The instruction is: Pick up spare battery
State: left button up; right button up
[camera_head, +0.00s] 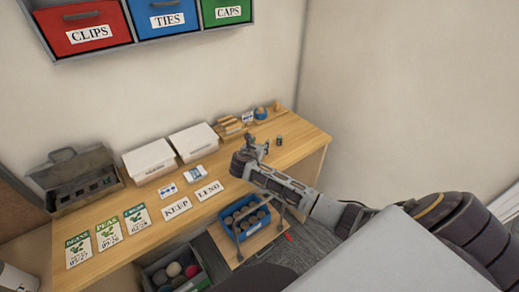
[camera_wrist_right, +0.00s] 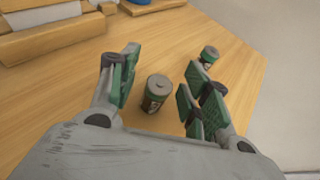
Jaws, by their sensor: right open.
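In the right wrist view, the nearer battery (camera_wrist_right: 156,92) is between the open fingers of my right gripper (camera_wrist_right: 165,65), apart from both pads. The other battery (camera_wrist_right: 208,57) stands farther off, just beyond the right finger. In the head view, one battery (camera_head: 279,140) shows right of my right gripper (camera_head: 260,147); the nearer one is hard to make out behind the gripper. Which one is the spare is not marked. My left gripper is out of view.
White boxes (camera_head: 150,160) and a wooden stack (camera_head: 230,126) stand along the wall. KEEP (camera_head: 177,208) and LEND (camera_head: 209,191) cards lie on the desk, with seed packets (camera_head: 108,233) farther left. A blue crate (camera_head: 264,238) of round items sits below the front edge.

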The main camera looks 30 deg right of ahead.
jog(key=shift+d, duration=0.1)
dwell(0.4)
grip_shut()
